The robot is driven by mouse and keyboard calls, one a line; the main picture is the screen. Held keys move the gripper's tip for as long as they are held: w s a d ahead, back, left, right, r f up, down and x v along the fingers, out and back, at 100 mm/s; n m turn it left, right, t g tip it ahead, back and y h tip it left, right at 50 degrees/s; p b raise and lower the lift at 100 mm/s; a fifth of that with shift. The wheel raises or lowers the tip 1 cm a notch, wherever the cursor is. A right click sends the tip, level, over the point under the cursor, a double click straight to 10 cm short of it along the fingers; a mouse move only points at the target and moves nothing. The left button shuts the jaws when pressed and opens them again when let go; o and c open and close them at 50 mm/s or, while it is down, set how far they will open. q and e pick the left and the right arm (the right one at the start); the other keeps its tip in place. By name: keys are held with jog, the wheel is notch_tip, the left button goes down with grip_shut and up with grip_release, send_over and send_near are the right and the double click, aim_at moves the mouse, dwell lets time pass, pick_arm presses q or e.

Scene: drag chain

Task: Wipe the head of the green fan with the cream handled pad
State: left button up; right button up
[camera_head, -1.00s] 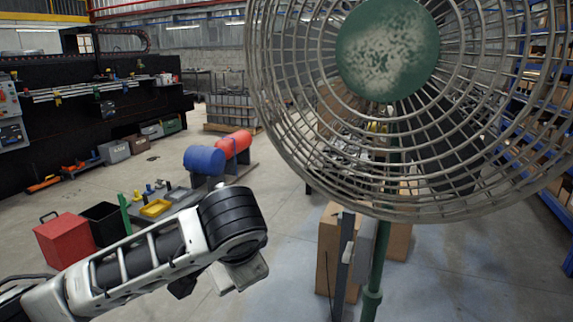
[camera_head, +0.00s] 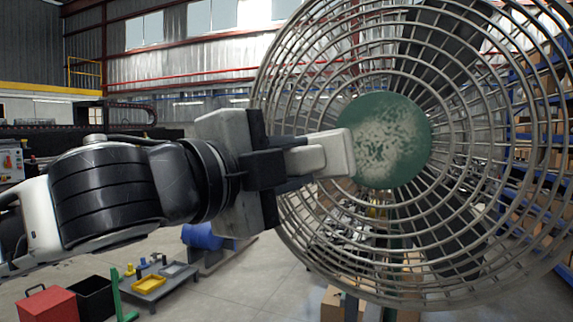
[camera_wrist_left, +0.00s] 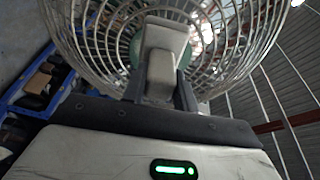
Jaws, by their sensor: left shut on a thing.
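The fan head, a round wire cage (camera_head: 480,160) with a green, pale-speckled centre hub (camera_head: 393,145), fills the right half of the head view. My left gripper (camera_head: 290,160) reaches in from the left in front of the cage. It is shut on the cream handled pad (camera_head: 335,150), whose far end overlaps the hub's left edge; I cannot tell whether it touches. In the left wrist view the pad (camera_wrist_left: 163,50) stands between the fingers, with the cage (camera_wrist_left: 90,45) behind and most of the green hub (camera_wrist_left: 136,50) hidden. My right gripper is not in view.
Cardboard boxes (camera_head: 333,303) stand below the fan. Blue shelving (camera_head: 520,130) is at the right. A red box (camera_head: 48,303), a yellow tray (camera_head: 148,283) and a blue drum (camera_head: 202,236) are on the lower left. Open floor lies between them and the fan.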

pick_arm(q)
jog(key=shift+w+a+x, duration=0.15)
jog(key=shift+x, duration=1.15)
jog(key=shift+w+a+x, duration=0.1)
jog(key=shift+a+x, duration=0.1)
jog(key=shift+x, duration=1.05)
jog(key=shift+p+x, duration=0.5)
jog(key=shift+x, duration=0.45)
jog(key=shift+f, duration=0.1)
